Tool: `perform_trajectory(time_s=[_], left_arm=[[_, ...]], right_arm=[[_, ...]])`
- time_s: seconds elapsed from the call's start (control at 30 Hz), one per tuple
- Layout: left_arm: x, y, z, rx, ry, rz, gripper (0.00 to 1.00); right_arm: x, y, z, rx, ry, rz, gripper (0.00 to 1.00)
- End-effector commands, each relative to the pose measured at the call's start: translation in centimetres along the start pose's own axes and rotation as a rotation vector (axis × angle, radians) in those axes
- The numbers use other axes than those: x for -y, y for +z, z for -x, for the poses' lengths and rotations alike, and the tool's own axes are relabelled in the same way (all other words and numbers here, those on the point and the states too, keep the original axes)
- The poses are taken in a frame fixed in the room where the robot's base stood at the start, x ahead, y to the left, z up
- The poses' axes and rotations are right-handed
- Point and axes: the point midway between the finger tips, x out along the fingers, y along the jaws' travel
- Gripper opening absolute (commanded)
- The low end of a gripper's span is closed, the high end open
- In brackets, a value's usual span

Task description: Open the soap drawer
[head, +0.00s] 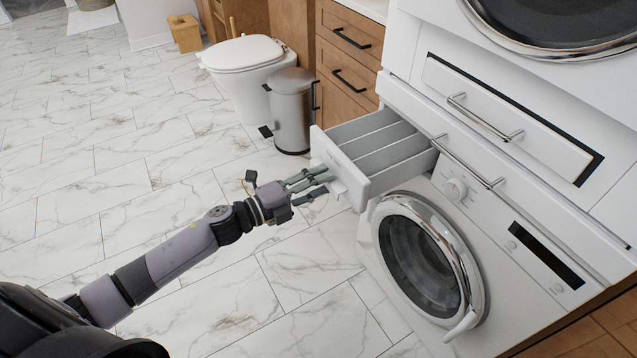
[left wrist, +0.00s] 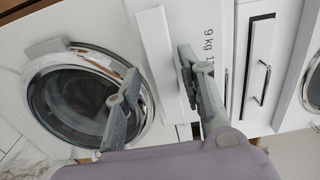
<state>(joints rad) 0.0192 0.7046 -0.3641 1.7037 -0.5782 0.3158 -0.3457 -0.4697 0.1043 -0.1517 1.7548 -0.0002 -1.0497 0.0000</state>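The soap drawer (head: 358,182) is pulled well out of the white washing machine (head: 500,255), and its long open compartments show from above. My left gripper (head: 326,183) is at the drawer's front face, near its lower edge. In the left wrist view the left gripper's two fingers (left wrist: 158,80) stand apart. The white front lip (left wrist: 155,45) of the drawer shows between them, and one finger overlaps the front face with the "9 kg" print. I cannot tell whether a finger touches the drawer. My right gripper is not in view.
The machine's round door (head: 425,255) is below the drawer. Another appliance (head: 545,45) is stacked above, with a handled panel (head: 500,115) between. A metal bin (head: 291,110), a toilet (head: 243,70) and a wooden cabinet (head: 345,60) stand behind. The marble floor (head: 120,160) to the left is clear.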

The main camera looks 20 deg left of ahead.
Motion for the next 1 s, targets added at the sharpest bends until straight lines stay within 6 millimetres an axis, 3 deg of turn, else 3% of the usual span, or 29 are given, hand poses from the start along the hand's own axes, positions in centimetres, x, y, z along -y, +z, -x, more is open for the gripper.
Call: perform_trajectory(time_s=[0.27, 0.7, 1.0], left_arm=[[0.1, 0.0, 1.5, 0.000, -0.001, 0.000, 0.37], [-0.1, -0.1, 9.3, 0.000, 0.003, 0.001, 0.37], [0.0, 0.0, 11.8, 0.000, 0.001, 0.000, 0.37]], right_arm=[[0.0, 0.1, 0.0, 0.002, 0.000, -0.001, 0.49], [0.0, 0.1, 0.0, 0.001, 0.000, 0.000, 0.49], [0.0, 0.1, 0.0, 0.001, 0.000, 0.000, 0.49]])
